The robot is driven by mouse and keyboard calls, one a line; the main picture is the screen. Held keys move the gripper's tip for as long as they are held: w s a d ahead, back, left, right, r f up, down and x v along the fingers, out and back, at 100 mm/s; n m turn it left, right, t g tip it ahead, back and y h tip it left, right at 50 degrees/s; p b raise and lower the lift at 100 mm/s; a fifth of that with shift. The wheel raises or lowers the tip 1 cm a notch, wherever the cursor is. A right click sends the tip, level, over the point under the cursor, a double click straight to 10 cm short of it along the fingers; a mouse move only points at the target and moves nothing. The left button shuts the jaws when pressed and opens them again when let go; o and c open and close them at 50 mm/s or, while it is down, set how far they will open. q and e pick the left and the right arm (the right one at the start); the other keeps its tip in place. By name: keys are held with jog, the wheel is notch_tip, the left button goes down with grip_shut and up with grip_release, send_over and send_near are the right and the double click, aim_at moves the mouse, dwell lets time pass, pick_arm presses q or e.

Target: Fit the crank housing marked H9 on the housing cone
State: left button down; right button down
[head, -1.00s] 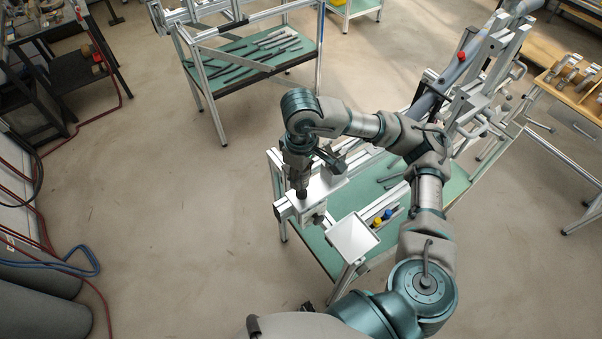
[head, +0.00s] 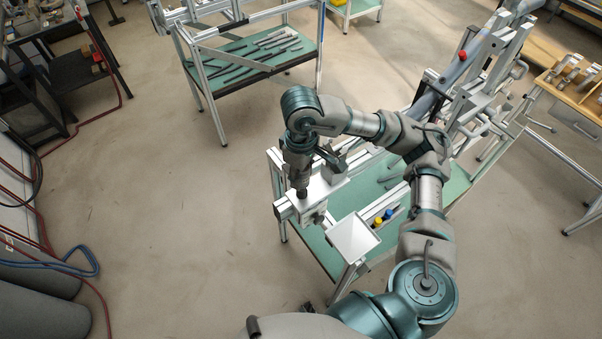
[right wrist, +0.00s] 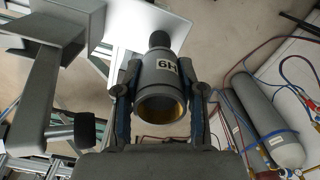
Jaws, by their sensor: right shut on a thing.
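The crank housing (right wrist: 162,75) is a grey cylinder with an open, brass-coloured bore facing the right wrist camera. Its white label shows upside down and reads H9 when turned. My right gripper (right wrist: 160,90) is shut on it, one finger on each side. A dark, narrower cylindrical piece shows at the housing's far end; I cannot tell whether it is part of the housing or the cone. In the head view my right gripper (head: 300,176) points down over the near left end of the frame bench. I cannot make out the housing cone for certain. My left gripper is not in view.
A white tray (head: 354,238) sits at the bench's near corner, with yellow and blue pieces (head: 378,221) beside it. A green-topped rack (head: 262,55) stands behind. In the right wrist view a grey gas cylinder (right wrist: 267,120) and hoses are at right. Open floor lies left of the bench.

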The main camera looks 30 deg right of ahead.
jog(key=shift+f+b, duration=0.35)
jog(key=shift+b, duration=0.15)
dwell(1.3)
jog(key=shift+r+p, duration=0.3)
jog(key=shift+r, duration=0.2)
jog(key=shift+r+p, duration=1.9)
jog(key=shift+r, duration=0.45)
